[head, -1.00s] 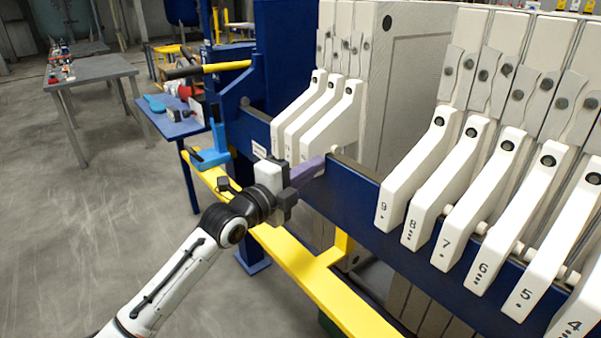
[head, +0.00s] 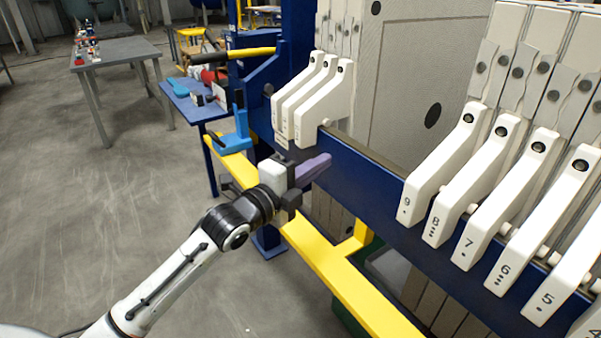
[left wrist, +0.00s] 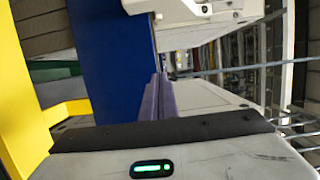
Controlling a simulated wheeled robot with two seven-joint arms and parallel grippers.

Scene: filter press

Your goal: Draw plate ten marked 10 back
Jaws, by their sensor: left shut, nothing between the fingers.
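A stack of three white plate handles hangs on the blue rail at the left of the head view. The nearest handle (head: 325,105) shows no number that I can read, so I cannot confirm which one is marked 10. My left gripper (head: 316,168), with purple fingers, is shut and empty. It is below the nearest handle, beside the rail, and apart from the handle. In the left wrist view the shut fingers (left wrist: 160,97) show beside the blue rail (left wrist: 105,60), with a white part (left wrist: 190,9) above them. My right gripper is not in view.
Plate handles with readable numbers, from 9 (head: 440,165) to 5, stand at the right; a wide gap separates them from the left stack. A yellow bar (head: 340,275) runs below the rail. A blue side table (head: 200,110) stands at the back left.

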